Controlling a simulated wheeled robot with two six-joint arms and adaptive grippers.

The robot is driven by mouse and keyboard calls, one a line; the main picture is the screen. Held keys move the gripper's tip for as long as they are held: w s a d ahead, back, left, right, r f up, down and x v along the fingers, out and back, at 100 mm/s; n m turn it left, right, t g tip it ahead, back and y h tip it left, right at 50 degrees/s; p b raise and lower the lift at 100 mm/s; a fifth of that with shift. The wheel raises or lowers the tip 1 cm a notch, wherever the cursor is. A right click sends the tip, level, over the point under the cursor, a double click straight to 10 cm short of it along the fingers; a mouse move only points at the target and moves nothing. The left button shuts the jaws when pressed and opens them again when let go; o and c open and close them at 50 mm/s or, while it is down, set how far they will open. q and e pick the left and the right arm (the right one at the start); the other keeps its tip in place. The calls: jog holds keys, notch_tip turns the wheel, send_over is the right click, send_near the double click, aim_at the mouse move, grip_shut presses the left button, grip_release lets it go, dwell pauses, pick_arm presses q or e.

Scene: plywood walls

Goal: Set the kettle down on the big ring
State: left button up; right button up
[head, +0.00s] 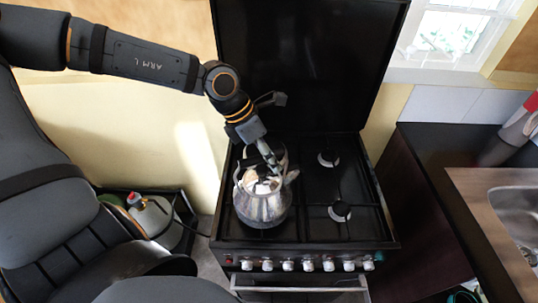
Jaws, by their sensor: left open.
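The shiny metal kettle (262,207) stands upright on the left side of the black stove top (305,225), towards the front. It covers the burner beneath it, so I cannot see how it is centred on that ring. My left gripper (268,166) is open at the top of the kettle, by its handle. I cannot tell whether the fingers touch the handle. Two burners show on the right side, a rear one (328,159) and a front one (340,211). My right gripper is out of view.
The raised black stove lid (305,65) stands behind the hob. Control knobs (308,265) and an oven handle (300,288) line the front. A dark counter with a sink (515,210) is at right. A gas bottle (155,218) stands at left. The hob's right half is clear.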

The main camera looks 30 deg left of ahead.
pick_arm(q)
jog(key=shift+r, duration=0.1)
notch_tip(320, 180, up, 10)
jog(key=shift+f, duration=0.1)
dwell(0.5)
